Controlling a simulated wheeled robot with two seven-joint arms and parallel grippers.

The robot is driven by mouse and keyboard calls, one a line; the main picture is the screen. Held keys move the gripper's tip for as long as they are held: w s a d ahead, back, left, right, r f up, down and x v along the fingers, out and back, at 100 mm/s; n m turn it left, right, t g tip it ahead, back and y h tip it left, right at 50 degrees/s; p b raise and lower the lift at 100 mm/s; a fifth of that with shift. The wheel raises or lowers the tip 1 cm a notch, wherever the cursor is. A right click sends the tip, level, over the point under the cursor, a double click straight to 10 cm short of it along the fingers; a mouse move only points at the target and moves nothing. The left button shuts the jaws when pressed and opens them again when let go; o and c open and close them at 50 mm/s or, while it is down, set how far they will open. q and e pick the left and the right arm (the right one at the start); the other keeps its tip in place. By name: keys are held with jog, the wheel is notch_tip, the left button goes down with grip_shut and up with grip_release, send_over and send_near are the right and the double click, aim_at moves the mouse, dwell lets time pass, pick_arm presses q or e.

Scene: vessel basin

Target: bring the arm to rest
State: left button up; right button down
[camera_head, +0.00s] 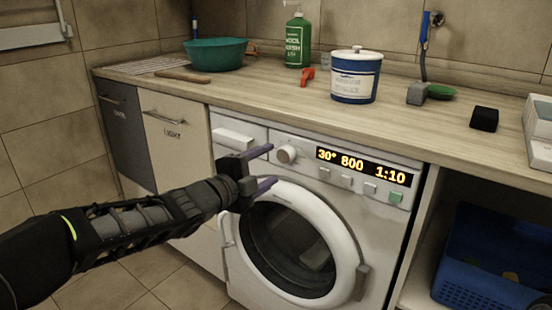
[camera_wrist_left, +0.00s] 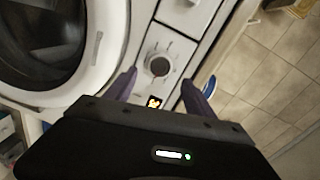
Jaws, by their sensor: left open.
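My left gripper (camera_head: 268,169) is open and empty in front of the washing machine (camera_head: 235,150), close to its control panel. In the left wrist view the two purple fingers of my left gripper (camera_wrist_left: 168,88) spread apart, with the round dial (camera_wrist_left: 158,65) beyond the gap between them. The dial (camera_head: 287,154) also shows in the head view, just right of the upper finger. The display reads 30°, 800 and 1:10. The round door (camera_head: 350,230) looks shut, with something pale behind its glass. My right gripper is not in view.
A wooden counter (camera_head: 260,92) runs above the machine. It holds a teal basin (camera_head: 215,54), a green wool wash bottle (camera_head: 298,40), a blue and white tub (camera_head: 356,76) and small items. A blue crate (camera_head: 480,265) sits in the right-hand opening. Tiled floor is free at lower left.

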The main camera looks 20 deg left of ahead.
pick_arm(q)
jog(key=v, duration=0.2)
jog(key=shift+s+a, duration=0.1)
jog(key=shift+s, duration=0.2)
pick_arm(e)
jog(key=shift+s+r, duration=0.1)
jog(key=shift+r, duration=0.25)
